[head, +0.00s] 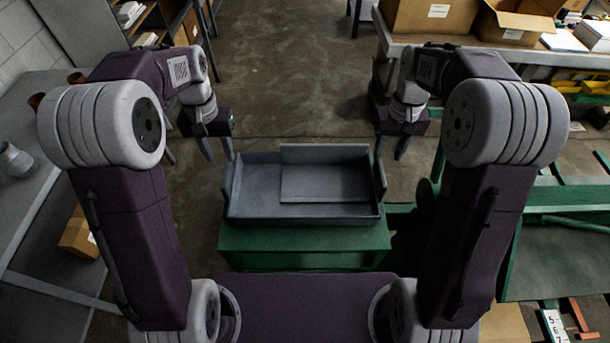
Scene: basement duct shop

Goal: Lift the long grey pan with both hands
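The long grey pan (300,211) lies level on a green block-like stand (305,240) in front of me. It has low walls, with taller upright pieces at its left and right ends and at the back. My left gripper (217,149) is open, its fingers pointing down near the pan's far left corner. My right gripper (391,146) is open, fingers down, near the far right corner. Both look empty. I cannot tell whether either inner fingertip touches the pan.
A grey workbench (30,205) runs along the left. Green machinery (560,225) stands at the right. A bench with cardboard boxes (428,15) is at the back right. Bare concrete floor (290,85) lies open beyond the pan.

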